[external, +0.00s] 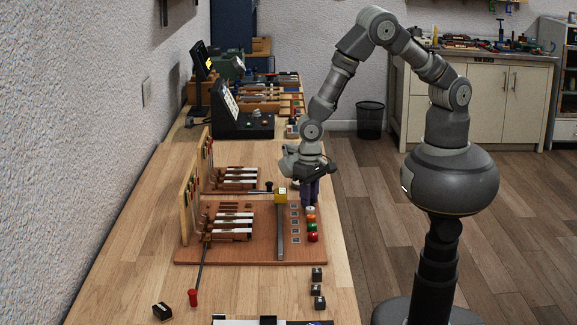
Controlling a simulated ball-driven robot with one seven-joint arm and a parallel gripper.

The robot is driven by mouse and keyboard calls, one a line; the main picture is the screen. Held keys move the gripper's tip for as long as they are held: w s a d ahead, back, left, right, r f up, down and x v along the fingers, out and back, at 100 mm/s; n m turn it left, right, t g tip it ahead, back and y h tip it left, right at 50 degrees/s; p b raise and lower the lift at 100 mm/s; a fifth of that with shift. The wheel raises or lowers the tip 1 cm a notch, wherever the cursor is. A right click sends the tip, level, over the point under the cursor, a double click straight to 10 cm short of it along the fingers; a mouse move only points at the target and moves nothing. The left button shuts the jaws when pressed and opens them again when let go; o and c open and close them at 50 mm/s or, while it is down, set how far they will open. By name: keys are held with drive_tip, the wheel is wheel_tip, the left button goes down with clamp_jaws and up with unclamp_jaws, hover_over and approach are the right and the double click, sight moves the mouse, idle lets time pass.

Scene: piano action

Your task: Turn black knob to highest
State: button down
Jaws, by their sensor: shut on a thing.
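My gripper (310,197) points down at the far end of a row of coloured knobs on the right side of the brown board (262,250). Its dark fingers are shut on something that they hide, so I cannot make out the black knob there. Just nearer in the row are a pale knob (310,209), an orange knob (311,218), a green knob (311,227) and a red knob (313,238). Small square labels (295,232) run along their left. A small black-topped piece (269,186) stands left of my gripper.
A yellow block (281,196) sits on a grey rail (281,235), close left of my gripper. Wooden key models (233,220) stand at left. A red-handled tool (193,298) and several black blocks (317,289) lie in front.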

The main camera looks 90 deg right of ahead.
drive_tip(key=c, duration=0.9)
unclamp_jaws()
wheel_tip(320, 180, up, 8)
drive_tip(key=shift+f+p, duration=0.1)
drive_tip(key=shift+p, duration=0.9)
